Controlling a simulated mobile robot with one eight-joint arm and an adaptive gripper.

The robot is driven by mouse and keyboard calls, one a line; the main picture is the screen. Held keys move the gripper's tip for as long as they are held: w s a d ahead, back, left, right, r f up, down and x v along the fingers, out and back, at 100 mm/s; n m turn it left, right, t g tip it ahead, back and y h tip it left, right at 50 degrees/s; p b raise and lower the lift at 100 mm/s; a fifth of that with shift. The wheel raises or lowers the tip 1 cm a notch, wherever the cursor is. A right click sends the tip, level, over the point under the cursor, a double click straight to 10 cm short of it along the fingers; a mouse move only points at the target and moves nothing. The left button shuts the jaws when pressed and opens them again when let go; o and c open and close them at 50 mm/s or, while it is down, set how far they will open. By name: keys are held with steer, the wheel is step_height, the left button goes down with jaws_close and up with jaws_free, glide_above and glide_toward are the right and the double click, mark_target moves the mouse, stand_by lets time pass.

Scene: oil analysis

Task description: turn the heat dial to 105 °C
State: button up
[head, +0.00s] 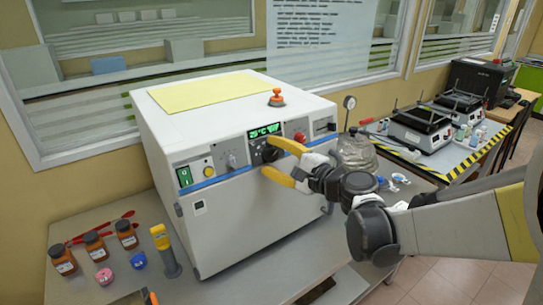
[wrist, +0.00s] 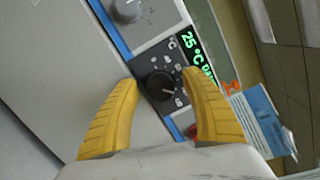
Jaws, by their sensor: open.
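The heat dial is a black round knob (wrist: 161,86) on the front panel of a white box-shaped machine (head: 245,222). Its green display (wrist: 193,50) reads 25 °C; the display also shows in the head view (head: 264,131). In the head view the dial (head: 270,154) is partly framed by my yellow fingers. My gripper (wrist: 163,92) is open, with one finger on either side of the dial. Whether the fingertips touch the panel or the dial, I cannot tell.
A grey knob (wrist: 127,10) sits beside the dial on the panel. A red button (head: 299,137) is close to the upper finger. Brown bottles (head: 95,245) and a yellow-topped tool (head: 163,245) stand on the bench at left. A glass vessel (head: 356,152) stands right of the machine.

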steer(key=v, duration=1.2)
steer(key=s+f+n+g+h+b, duration=0.2)
steer(key=s+f+n+g+h, duration=0.2)
steer(key=s+f+n, duration=0.3)
steer(key=s+d+f+n+h, duration=0.3)
steer(key=s+d, duration=0.2)
steer(key=s+d+f+n+g+h+b, duration=0.1)
steer(key=s+d+f+n+h, duration=0.2)
steer(key=s+d+h, duration=0.1)
steer(key=shift+s+d+f+b, duration=0.3)
steer(key=shift+s+d, duration=0.5)
steer(key=shift+s, duration=0.3)
